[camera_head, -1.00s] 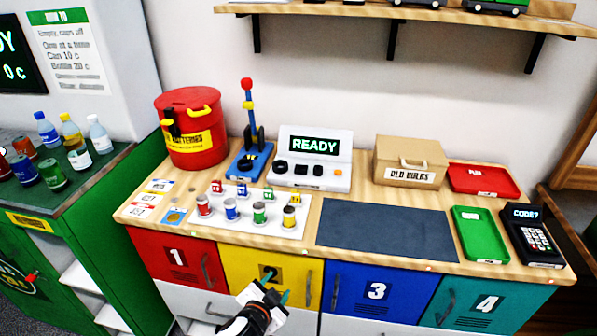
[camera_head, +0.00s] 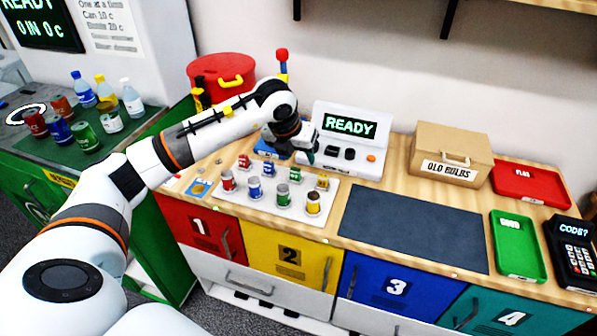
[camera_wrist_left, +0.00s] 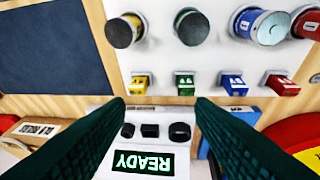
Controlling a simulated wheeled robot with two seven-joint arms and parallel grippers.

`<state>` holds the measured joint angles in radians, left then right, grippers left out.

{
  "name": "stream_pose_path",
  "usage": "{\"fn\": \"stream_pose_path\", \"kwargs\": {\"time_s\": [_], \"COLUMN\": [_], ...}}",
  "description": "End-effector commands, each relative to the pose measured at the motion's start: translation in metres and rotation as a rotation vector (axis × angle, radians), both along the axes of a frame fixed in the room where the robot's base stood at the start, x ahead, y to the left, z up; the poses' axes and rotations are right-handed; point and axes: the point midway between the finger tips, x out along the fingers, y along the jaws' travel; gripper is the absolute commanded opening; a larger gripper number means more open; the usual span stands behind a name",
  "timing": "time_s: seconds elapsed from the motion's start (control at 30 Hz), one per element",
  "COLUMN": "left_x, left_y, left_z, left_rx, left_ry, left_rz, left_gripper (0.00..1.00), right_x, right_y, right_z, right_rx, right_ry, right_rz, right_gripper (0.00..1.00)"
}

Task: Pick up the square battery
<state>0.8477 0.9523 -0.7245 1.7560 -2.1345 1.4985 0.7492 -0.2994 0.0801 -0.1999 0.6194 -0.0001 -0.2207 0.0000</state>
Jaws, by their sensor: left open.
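Several small square-sided coloured blocks stand in the back row of a white tray (camera_head: 229,196). Among them are a yellow block (camera_wrist_left: 138,86), a green block (camera_wrist_left: 185,86), a blue block (camera_wrist_left: 234,86) and a red block (camera_wrist_left: 281,86). I cannot tell which is the square battery. The yellow block (camera_head: 323,182) and green block (camera_head: 295,174) also show in the head view. Silver-topped coloured cylinders stand in the front row. My left gripper (camera_head: 308,154) is over the back of the tray, near the READY device. Its fingers (camera_wrist_left: 160,106) are open and empty. My right gripper is out of view.
The READY device (camera_head: 343,170) has black round and square parts on its base. A red bucket (camera_head: 225,72) stands behind my arm. An OLD BULBS box (camera_head: 450,150), red tray (camera_head: 530,184) and green tray (camera_head: 518,247) are to the right. The dark mat (camera_head: 412,229) is clear.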

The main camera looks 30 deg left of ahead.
Motion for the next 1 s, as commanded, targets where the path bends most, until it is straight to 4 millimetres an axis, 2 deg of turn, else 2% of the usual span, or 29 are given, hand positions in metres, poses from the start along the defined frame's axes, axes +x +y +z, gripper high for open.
{"fn": "stream_pose_path", "kwargs": {"time_s": [0.03,0.13,0.4,0.63,0.73,0.87,1.0], "left_x": [0.000,0.000,0.016,0.024,0.027,0.034,0.041], "left_y": [0.014,0.028,0.032,0.033,0.035,0.039,0.039], "left_z": [0.006,0.005,-0.036,-0.054,-0.063,-0.081,-0.098], "left_rx": [0.045,0.088,0.089,0.089,0.087,0.087,0.086], "left_ry": [0.007,0.019,0.022,0.018,0.022,0.022,0.020], "left_rz": [0.033,0.067,0.067,0.064,0.066,0.066,0.063], "left_gripper": [0.49,0.49,0.49,0.49,0.49,0.49,0.49], "right_x": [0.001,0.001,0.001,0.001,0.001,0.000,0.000], "right_y": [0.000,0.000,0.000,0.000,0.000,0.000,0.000], "right_z": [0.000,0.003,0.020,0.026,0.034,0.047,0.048], "right_rx": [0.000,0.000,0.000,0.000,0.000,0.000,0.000], "right_ry": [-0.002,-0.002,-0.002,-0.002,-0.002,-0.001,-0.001], "right_rz": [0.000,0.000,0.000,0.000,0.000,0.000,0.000], "right_gripper": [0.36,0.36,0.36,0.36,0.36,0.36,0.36]}}
